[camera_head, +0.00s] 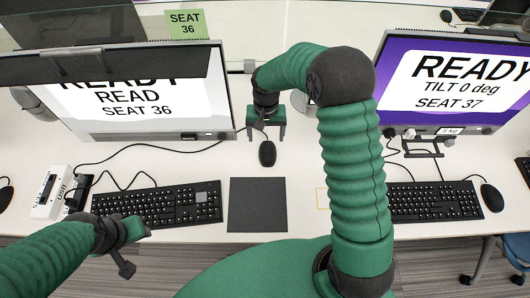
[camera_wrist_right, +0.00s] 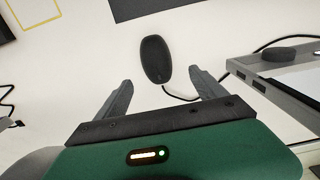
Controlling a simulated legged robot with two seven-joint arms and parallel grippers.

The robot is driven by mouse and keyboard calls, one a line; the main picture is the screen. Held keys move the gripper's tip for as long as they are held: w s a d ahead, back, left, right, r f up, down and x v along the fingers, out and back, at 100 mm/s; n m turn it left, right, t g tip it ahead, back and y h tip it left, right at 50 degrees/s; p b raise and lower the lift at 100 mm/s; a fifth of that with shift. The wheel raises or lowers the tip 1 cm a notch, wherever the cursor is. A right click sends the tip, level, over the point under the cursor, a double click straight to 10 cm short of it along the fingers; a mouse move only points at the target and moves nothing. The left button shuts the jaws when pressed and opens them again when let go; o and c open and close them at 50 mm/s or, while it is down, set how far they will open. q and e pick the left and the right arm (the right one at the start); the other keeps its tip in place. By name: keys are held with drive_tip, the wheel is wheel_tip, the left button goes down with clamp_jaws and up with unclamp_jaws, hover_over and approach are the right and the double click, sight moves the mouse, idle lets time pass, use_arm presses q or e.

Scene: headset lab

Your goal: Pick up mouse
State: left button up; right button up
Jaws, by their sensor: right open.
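A black mouse (camera_head: 267,153) lies on the white desk, above the dark mouse pad (camera_head: 257,204) in the head view. My right gripper (camera_head: 266,131) is just behind it, pointing down. In the right wrist view the mouse (camera_wrist_right: 155,59) lies beyond the open fingertips of the right gripper (camera_wrist_right: 160,75), roughly centred between them, with nothing held. My left gripper (camera_head: 135,254) is low at the left, in front of the left keyboard (camera_head: 158,206); its jaws are too unclear to read.
A monitor marked SEAT 36 (camera_head: 140,92) stands left and one marked SEAT 37 (camera_head: 455,82) right. Other mice (camera_head: 492,197) and a right keyboard (camera_head: 433,201) lie on the desk. A white USB box (camera_head: 50,193) is at the left. Cables cross behind the keyboards.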

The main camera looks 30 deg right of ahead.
sight(267, 150)
drive_tip(key=f, duration=0.5)
drive_tip(key=s+f, duration=0.1)
drive_tip(key=f, duration=0.2)
drive_tip(key=shift+d, duration=0.1)
drive_tip(key=shift+w+f, duration=0.1)
drive_tip(key=shift+f, duration=0.25)
drive_tip(key=shift+r, duration=0.1)
drive_tip(key=c, duration=1.5)
drive_tip(key=shift+r, duration=0.1)
